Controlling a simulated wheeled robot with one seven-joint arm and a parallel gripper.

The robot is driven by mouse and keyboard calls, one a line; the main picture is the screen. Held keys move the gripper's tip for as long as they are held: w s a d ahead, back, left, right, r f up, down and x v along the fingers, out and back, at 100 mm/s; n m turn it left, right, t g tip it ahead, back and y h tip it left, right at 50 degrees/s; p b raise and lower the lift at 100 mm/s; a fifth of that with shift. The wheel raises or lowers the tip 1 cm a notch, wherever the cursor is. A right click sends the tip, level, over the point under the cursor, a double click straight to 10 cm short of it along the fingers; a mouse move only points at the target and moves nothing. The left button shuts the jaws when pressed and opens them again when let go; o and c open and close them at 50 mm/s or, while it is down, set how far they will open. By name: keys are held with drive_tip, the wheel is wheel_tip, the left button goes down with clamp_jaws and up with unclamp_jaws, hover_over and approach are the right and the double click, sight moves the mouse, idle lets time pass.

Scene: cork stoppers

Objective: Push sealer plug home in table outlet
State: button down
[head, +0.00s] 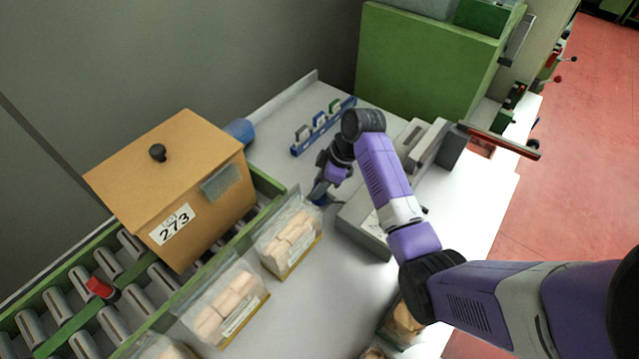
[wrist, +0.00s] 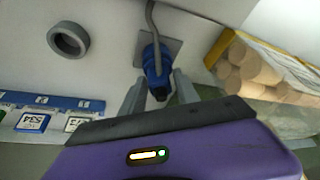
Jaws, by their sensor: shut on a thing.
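The sealer plug (wrist: 154,58) is blue with a dark near end, and a grey cable runs up from it in the wrist view. It stands at a grey square outlet plate (wrist: 174,47) on the white table. How deep it sits in the outlet is hidden by its own body. My gripper (wrist: 158,84) is shut on the plug, one finger on each side of it. In the head view my gripper (head: 319,192) is low over the table beside a grey sealer (head: 364,229); the plug there is mostly hidden.
Bags of corks (head: 289,238) line the conveyor edge; one bag (wrist: 260,75) is close right of the plug. A blue rail with tags (head: 325,125) lies behind my gripper. A grey ring (wrist: 68,40) lies left of the plug. A wooden box (head: 175,185) sits on the rollers.

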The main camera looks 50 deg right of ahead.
drive_tip(key=shift+f+b, duration=0.3)
drive_tip(key=shift+f, duration=0.15)
drive_tip(key=c, duration=0.9)
unclamp_jaws()
drive_tip(key=shift+o, duration=0.4)
drive_tip(key=shift+f, duration=0.1)
